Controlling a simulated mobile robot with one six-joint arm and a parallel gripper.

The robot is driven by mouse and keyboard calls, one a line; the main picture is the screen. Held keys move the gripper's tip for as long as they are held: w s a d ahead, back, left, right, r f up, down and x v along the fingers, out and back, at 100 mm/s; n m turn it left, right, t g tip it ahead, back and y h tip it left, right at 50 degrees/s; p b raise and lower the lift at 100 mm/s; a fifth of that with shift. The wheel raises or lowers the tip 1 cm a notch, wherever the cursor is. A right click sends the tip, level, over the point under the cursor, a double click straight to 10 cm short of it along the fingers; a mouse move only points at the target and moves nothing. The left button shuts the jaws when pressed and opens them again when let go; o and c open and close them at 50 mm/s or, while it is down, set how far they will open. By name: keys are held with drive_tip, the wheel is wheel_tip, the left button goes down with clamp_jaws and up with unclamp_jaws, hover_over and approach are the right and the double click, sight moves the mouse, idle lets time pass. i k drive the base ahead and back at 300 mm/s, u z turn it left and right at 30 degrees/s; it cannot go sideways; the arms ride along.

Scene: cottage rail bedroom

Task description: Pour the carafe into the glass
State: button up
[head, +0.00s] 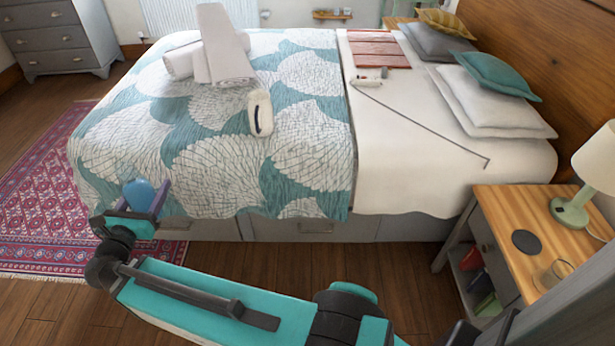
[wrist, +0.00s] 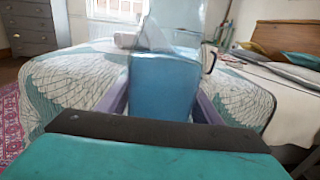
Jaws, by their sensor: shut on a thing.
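The blue carafe (head: 138,192) is held between the purple fingers of my gripper (head: 144,201), beside the near left corner of the bed in the head view. In the wrist view the carafe (wrist: 165,88) stands roughly upright, blue below and clearer toward the top. My gripper is shut on it. A clear glass (head: 553,275) stands on the wooden nightstand (head: 505,212) at the right, far from the carafe. The glass looks empty, though it is small here. The glass does not show in the wrist view.
The bed (head: 395,180) lies between carafe and nightstand, with rolled towels (head: 225,60) and a dark stick on it. Wooden floor (head: 400,270) is clear in front of the bed.

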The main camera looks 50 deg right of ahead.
sight(563, 266)
drive_tip(key=z, duration=0.7)
drive_tip(key=k, duration=0.15)
drive_tip(key=z, duration=2.65)
